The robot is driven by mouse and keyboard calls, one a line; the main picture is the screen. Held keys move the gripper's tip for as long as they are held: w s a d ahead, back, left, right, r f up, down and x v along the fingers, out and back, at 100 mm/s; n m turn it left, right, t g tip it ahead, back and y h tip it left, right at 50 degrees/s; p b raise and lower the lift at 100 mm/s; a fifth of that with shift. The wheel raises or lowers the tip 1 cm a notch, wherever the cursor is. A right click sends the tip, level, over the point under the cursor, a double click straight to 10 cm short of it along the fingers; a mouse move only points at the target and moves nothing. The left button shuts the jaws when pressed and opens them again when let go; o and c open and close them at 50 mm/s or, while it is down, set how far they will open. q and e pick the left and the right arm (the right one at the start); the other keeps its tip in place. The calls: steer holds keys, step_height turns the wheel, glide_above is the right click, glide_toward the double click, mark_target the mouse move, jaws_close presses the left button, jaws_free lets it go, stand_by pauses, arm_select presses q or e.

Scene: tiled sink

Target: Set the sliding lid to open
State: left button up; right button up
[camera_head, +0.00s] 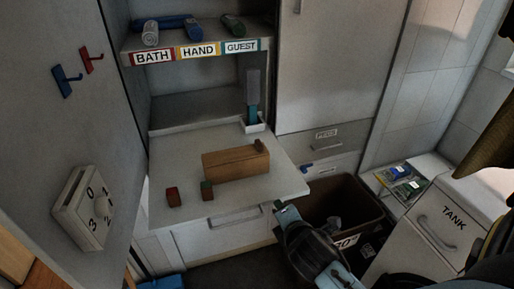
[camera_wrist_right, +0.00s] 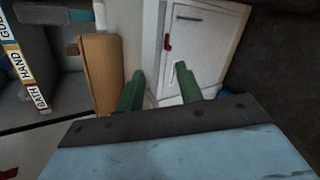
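A long wooden box (camera_head: 236,163) lies on the pale fold-out shelf (camera_head: 285,181). A small darker wooden piece (camera_head: 260,145) sits at its right end on top; I cannot tell how far its lid is slid. My right gripper (camera_head: 279,207) is in front of the shelf's front edge, below and right of the box, apart from it. In the right wrist view its green fingers (camera_wrist_right: 158,88) are spread with nothing between them, and the box (camera_wrist_right: 102,72) stands left of them. My left gripper is in neither view.
Two small blocks, one red (camera_head: 173,196) and one dark green and red (camera_head: 207,190), lie on the shelf in front of the box. A teal-handled brush (camera_head: 252,110) stands behind it. An open bin (camera_head: 345,205) is at the right, below the shelf.

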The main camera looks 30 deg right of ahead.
mark_target(257, 140)
steer(key=w+r+n+t, duration=0.1)
steer(key=w+r+n, duration=0.1)
steer(key=n, duration=0.2)
steer(key=w+r+n+t, duration=0.2)
steer(key=r+n, duration=0.1)
steer(key=n, duration=0.1)
steer(key=w+d+r+n+t, duration=0.1)
steer(key=w+r+n+t, duration=0.1)
steer(key=r+n, duration=0.1)
steer(key=shift+d+r+n, duration=0.1)
steer(key=shift+r+n, duration=0.15)
steer(key=shift+n, duration=0.65)
steer(key=shift+w+r+n+t, duration=0.35)
steer(key=shift+r+n+t, duration=0.1)
steer(key=shift+n, duration=0.55)
steer(key=shift+w+r+b, duration=0.1)
steer(key=shift+w+b, duration=0.2)
steer(key=shift+w, duration=0.05)
steer(key=b+x, duration=0.1)
steer(key=x, duration=1)
steer(key=shift+w, duration=0.5)
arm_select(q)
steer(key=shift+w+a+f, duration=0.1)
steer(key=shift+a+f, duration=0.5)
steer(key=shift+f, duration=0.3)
arm_select(e)
steer(key=shift+w+d, duration=0.15)
steer(key=shift+w, duration=0.15)
